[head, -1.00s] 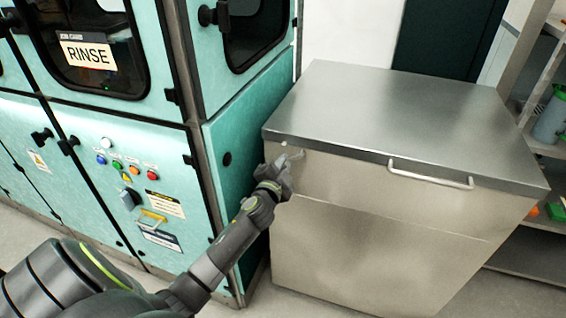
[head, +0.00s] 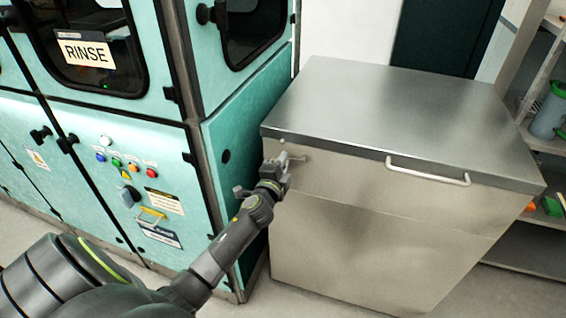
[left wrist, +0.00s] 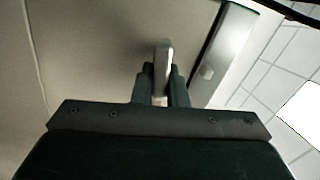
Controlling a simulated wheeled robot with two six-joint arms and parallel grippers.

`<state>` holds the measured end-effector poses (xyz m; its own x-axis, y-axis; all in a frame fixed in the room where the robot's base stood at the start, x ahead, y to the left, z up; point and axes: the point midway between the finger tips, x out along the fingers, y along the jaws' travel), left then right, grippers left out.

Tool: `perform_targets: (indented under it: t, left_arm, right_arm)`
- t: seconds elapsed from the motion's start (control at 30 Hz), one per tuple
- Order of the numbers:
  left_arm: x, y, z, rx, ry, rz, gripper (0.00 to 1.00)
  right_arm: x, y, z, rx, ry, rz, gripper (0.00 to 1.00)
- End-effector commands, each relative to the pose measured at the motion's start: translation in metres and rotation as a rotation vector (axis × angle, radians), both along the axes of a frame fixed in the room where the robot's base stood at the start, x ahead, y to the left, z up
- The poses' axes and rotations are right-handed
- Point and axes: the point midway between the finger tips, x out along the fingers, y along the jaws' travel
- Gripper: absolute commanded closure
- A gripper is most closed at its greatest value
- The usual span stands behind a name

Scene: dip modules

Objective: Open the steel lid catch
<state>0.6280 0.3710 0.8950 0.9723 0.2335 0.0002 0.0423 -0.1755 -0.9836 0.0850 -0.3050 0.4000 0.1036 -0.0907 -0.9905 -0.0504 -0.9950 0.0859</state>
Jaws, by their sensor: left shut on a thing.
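The steel chest has a flat steel lid (head: 400,110), which lies down on the chest body (head: 350,240). The steel lid catch (head: 298,157) is a small lever on the chest's front face, near the left corner under the lid edge. My left gripper (head: 282,163) is at the catch. In the left wrist view, the pale catch lever (left wrist: 164,52) stands between the two dark fingers of the left gripper (left wrist: 161,84), which are shut on it. The fingers hide the lower part of the lever. My right gripper is in neither view.
A bar handle (head: 428,172) runs along the chest's front. A teal machine (head: 240,140) with a RINSE sign stands close on the left, by my left arm. A shelf rack (head: 540,130) stands at the right. Bare floor (head: 225,300) shows at the front.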

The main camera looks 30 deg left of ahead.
Motion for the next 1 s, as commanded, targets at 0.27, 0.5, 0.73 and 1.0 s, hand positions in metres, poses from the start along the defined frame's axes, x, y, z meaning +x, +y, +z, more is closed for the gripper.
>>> perform_targets:
  t: [0.27,0.5,0.73,1.0]
  left_arm:
    - [-0.001,0.0,-0.002,-0.003,0.002,-0.001,0.85]
    - [0.0,0.0,-0.001,-0.002,0.001,0.0,0.65]
    - [-0.002,0.0,-0.001,-0.002,0.0,0.0,0.65]
    - [-0.036,-0.008,-0.001,-0.005,0.002,0.0,0.65]
  right_arm:
    - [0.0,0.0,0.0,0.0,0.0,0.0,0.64]
    - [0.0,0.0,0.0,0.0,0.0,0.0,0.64]
    - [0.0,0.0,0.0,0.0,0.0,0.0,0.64]
    - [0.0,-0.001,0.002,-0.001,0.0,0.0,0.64]
